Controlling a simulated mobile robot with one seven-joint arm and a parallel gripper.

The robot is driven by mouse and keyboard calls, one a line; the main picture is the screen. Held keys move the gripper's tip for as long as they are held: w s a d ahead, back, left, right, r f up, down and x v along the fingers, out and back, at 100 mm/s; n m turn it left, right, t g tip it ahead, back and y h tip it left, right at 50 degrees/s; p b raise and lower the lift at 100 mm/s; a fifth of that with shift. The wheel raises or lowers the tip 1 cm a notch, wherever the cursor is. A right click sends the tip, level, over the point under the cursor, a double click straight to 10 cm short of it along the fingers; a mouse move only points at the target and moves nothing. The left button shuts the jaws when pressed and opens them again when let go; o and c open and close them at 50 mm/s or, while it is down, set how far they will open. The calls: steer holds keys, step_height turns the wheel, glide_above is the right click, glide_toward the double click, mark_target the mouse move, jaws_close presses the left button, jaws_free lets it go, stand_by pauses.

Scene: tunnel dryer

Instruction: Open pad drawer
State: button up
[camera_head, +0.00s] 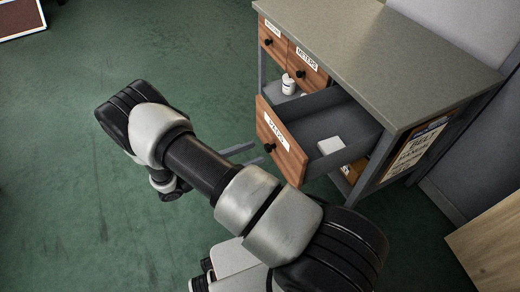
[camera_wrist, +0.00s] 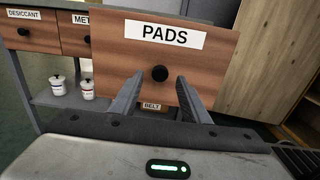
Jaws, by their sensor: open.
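The pad drawer (camera_head: 283,140), with a wooden front labelled PADS, is pulled well out of the grey cabinet. A white block-shaped item (camera_head: 331,145) lies inside it. Its round black knob (camera_wrist: 160,73) is on the front, and also shows in the head view (camera_head: 269,147). My gripper (camera_wrist: 160,82) is open, its two fingers pointing at the drawer front, one to each side of the knob. Neither finger visibly touches the knob. In the head view the fingertips end close to the knob; the exact gap is unclear.
The drawers labelled DESICCANT (camera_wrist: 30,30) and METERS (camera_head: 308,70) are shut. White jars (camera_head: 288,84) stand on an open shelf below. A BELT label (camera_wrist: 152,106) shows under the pad drawer. Green floor left of the cabinet is clear.

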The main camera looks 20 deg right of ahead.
steer(key=s+a, duration=0.1)
steer(key=a, duration=1.2)
steer(key=s+d+r+m+g+y, duration=0.1)
steer(key=d+r+m+g+y, duration=0.2)
steer(key=r, duration=0.6)
steer(key=d+r+m+g+y, duration=0.1)
steer(key=d+r+m+y, duration=0.2)
steer(key=r+m+y, duration=0.5)
steer(key=s+d+r+m+t+y, duration=0.2)
steer(key=s+r+m+t+y, duration=0.2)
steer(key=s+r, duration=0.35)
steer(key=s+d+r+m+t+y, duration=0.2)
steer(key=s+r+m+t+y, duration=0.15)
steer(key=s+r, duration=0.4)
step_height(320, 180, up, 26)
steer(key=w+p, duration=0.1)
steer(key=p, duration=2.3)
steer(key=shift+w+t+p, duration=0.15)
steer(key=shift+t+p, duration=0.25)
steer(key=shift+t, duration=0.05)
